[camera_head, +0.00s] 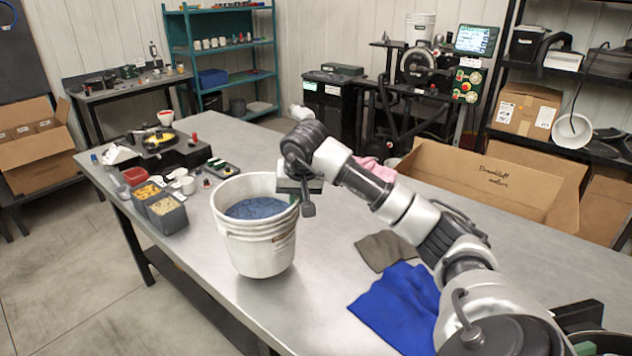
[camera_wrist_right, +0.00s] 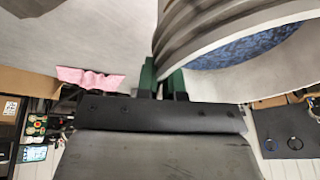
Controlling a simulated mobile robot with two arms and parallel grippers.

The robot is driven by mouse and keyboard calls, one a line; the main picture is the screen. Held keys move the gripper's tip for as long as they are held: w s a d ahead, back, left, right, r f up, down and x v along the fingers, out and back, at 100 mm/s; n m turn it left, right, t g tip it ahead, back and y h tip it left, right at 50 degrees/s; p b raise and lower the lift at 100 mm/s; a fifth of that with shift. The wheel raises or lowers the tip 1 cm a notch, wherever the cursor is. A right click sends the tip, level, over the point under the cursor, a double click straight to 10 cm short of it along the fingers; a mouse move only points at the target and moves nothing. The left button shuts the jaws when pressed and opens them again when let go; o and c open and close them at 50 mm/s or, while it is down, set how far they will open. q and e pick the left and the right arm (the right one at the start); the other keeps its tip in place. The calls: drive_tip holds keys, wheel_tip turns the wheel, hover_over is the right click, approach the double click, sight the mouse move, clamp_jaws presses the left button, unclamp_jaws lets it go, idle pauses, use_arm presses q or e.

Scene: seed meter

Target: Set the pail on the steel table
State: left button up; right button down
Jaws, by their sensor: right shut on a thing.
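The pail (camera_head: 262,243) is white and ribbed, with blue seed-like grains inside. It is upright at the front left part of the steel table (camera_head: 330,290), and its base appears to be on the tabletop or very close over it. My right gripper (camera_head: 300,197) is at the pail's right rim and shut on it. The wrist view shows the green fingers (camera_wrist_right: 162,79) at the wall of the pail (camera_wrist_right: 205,35), with the blue grains inside. The fingertips are mostly hidden in the head view. My left gripper is not in view.
Left of the pail are grey bins (camera_head: 167,214) and a yellow-topped device (camera_head: 160,143). A blue cloth (camera_head: 395,308) and a grey cloth (camera_head: 384,250) lie to the right. An open cardboard box (camera_head: 480,180) stands at the back right. Bare tabletop lies in front of the cloths.

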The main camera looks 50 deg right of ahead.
drive_tip(key=shift+w+a+f, duration=0.2)
drive_tip(key=shift+w+a, duration=0.1)
drive_tip(key=shift+w, duration=0.2)
drive_tip(key=shift+w+a+f, duration=0.15)
drive_tip(key=shift+w+a, duration=0.15)
drive_tip(key=shift+w, duration=0.2)
drive_tip(key=shift+f+p, duration=0.2)
drive_tip(key=shift+p, duration=0.1)
wheel_tip(320, 180, down, 4)
drive_tip(key=shift+r+p, duration=0.15)
drive_tip(key=shift+p, duration=0.35)
drive_tip(key=c, duration=1.5)
unclamp_jaws()
drive_tip(key=shift+s+f, duration=0.1)
drive_tip(key=shift+f, duration=0.1)
drive_tip(key=shift+c, duration=0.2)
drive_tip(key=shift+o, duration=1.4)
drive_tip(key=shift+s+r, duration=0.1)
